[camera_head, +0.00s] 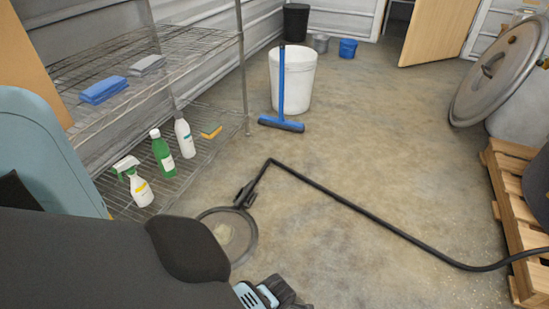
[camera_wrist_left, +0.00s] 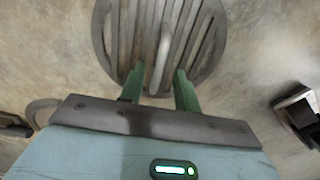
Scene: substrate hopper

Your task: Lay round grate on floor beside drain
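The round grate (camera_wrist_left: 205,40) is a grey slatted disc filling the top of the left wrist view, with a bar handle (camera_wrist_left: 163,55) across its middle. My left gripper (camera_wrist_left: 160,80) has its two green fingers apart, one on each side of the handle's near end, with a gap visible to each. Whether the grate touches the floor is unclear. In the head view a dark-rimmed round shape (camera_head: 236,240), apparently the drain, lies in the floor beside my dark arm. A ring (camera_wrist_left: 38,113) at the left wrist view's left edge may be the same.
A black hose (camera_head: 360,209) runs across the floor, its nozzle (camera_head: 244,196) beside the round shape. A wire shelf (camera_head: 150,60) with bottles stands left. A wooden pallet (camera_head: 515,200) is at right. A squeegee (camera_head: 281,122) leans by a white bucket (camera_head: 302,77).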

